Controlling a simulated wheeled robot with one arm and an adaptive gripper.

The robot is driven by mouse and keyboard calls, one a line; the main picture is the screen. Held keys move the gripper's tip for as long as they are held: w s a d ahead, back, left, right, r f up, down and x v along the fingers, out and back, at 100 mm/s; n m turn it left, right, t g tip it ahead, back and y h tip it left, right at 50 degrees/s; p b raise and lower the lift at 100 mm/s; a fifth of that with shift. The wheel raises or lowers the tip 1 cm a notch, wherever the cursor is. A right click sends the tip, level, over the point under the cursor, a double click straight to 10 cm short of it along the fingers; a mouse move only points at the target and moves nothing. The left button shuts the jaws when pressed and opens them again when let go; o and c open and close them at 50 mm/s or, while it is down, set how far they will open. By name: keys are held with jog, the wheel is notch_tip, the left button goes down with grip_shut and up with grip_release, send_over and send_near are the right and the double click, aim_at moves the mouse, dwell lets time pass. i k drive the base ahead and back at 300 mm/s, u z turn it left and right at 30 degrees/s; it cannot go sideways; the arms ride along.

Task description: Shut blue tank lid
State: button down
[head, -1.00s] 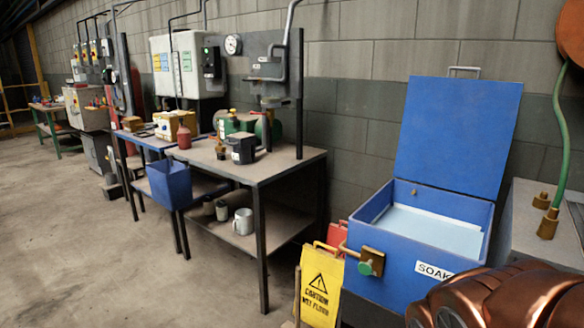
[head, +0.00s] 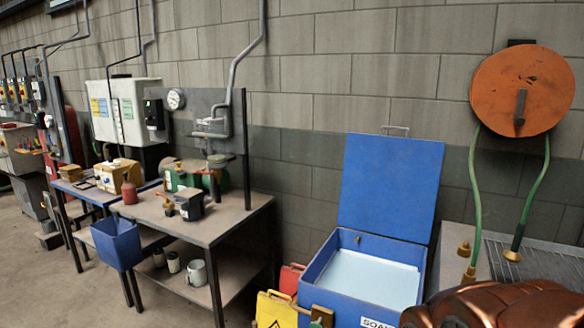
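The blue tank (head: 331,270) labelled "SOAK" stands against the wall at the lower middle right in the head view. Its blue lid (head: 390,185) is raised upright at the back, with a thin metal handle (head: 396,130) on its top edge. Pale liquid or a pale surface (head: 372,277) shows inside the tank. A brass-and-green valve (head: 320,317) on the tank's front is cut by the bottom edge. A copper-coloured part, likely of my arm, covers the lower right corner and hides the tank's right front. My gripper is not in view.
A metal drainer bench (head: 540,240) stands right of the tank, below an orange hose reel (head: 522,90) with green hose. Yellow (head: 275,310) and red (head: 291,279) signs stand left of the tank. A cluttered workbench (head: 235,215) lies further left. Floor is open at far left.

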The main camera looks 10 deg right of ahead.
aim_at(389, 187)
jog(key=z, duration=0.45)
jog(key=i, duration=0.4)
jog(key=z, duration=0.55)
jog(key=i, duration=0.95)
jog(key=u, duration=0.45)
